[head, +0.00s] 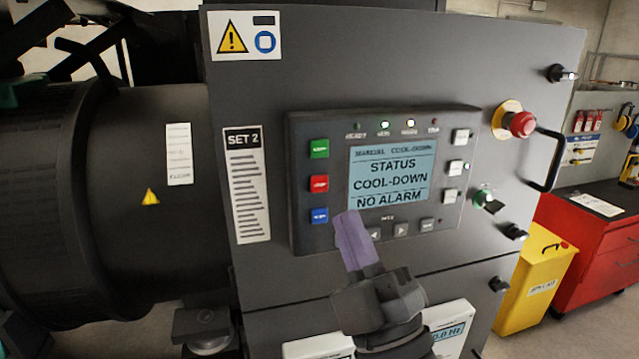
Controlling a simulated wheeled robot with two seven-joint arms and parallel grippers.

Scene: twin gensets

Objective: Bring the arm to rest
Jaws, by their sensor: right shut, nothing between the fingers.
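My right gripper (356,240) is shut and empty, its purple fingertips pointing up in front of the lower part of the control panel (298,190). It hides part of the panel's bottom edge; whether it touches the panel I cannot tell. The panel's screen (392,177) reads "STATUS COOL-DOWN NO ALARM". Green (319,149), red (319,183) and blue (319,215) buttons run down its left side. Two of the lamps along its top look lit. My left gripper is not in view.
A red emergency stop button (522,124) and a black door handle (550,160) stick out at the cabinet's right. A dark cylindrical machine body (110,235) stands at left. A yellow bin (535,285) and a red tool cabinet (600,255) stand at right.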

